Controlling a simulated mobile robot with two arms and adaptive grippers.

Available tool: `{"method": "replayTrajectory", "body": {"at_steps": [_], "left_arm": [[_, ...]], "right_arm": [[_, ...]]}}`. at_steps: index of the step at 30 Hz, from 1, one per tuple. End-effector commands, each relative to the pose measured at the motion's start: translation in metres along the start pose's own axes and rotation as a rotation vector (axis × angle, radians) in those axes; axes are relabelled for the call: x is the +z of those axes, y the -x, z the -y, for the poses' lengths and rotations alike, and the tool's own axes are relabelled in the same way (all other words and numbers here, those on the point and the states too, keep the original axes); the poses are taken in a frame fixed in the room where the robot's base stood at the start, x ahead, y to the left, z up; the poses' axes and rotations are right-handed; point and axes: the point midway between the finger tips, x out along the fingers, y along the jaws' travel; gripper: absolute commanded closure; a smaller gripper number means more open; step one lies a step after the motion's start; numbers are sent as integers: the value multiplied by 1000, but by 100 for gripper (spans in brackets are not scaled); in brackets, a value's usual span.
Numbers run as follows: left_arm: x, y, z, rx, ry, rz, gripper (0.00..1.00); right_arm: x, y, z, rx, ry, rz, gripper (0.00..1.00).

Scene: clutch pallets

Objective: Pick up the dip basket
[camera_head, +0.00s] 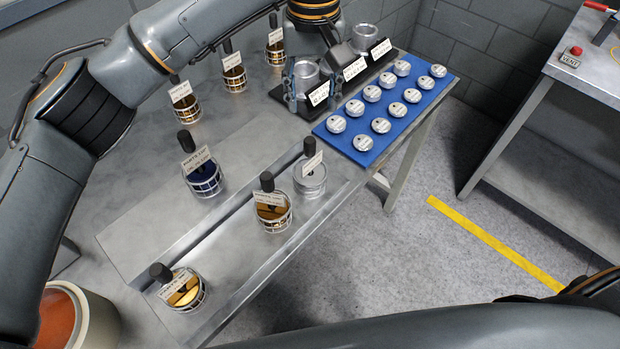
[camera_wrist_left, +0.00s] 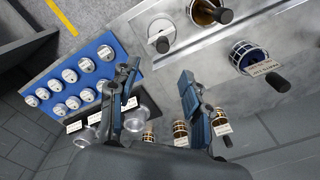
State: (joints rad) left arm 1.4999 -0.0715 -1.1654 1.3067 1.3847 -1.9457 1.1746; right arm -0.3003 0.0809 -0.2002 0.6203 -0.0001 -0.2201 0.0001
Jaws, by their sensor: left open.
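Several wire dip baskets with black knob handles and white tags stand on the metal table. A blue-filled basket (camera_head: 203,181) is mid-table and also shows in the left wrist view (camera_wrist_left: 248,55). Amber-filled baskets stand near the front edge (camera_head: 273,214), at the front left corner (camera_head: 184,291) and along the back (camera_head: 184,105). A silver-coloured one (camera_head: 310,181) is near the front edge. I cannot tell which one is meant. My left gripper (camera_head: 314,92) is open, over the black tray by a metal cup; its two fingers are apart in the left wrist view (camera_wrist_left: 160,74). My right gripper is not visible.
A blue mat (camera_head: 346,141) holds several round silver tins. A black tray (camera_head: 284,93) with metal cups (camera_head: 365,38) and tags lies beside it. A second bench (camera_head: 550,88) with a red button stands at right. A pot (camera_head: 90,325) is at bottom left.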

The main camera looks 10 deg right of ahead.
Motion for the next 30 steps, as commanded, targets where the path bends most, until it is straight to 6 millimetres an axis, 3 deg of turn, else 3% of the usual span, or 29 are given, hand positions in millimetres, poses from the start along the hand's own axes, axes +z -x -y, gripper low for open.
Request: {"method": "replayTrajectory", "body": {"at_steps": [3, 9, 16, 24, 30], "left_arm": [[0, -25, 1, -1, 0, 4, 52], [0, -55, 1, 0, -2, 1, 52], [1, -72, 3, -1, -2, 2, 52], [3, -110, 5, -1, -3, 1, 52], [2, -115, 4, 1, -3, 0, 52]], "right_arm": [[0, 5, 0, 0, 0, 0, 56], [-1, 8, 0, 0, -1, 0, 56], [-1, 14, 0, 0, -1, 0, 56], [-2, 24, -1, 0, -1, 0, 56], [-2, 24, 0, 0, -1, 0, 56]]}}
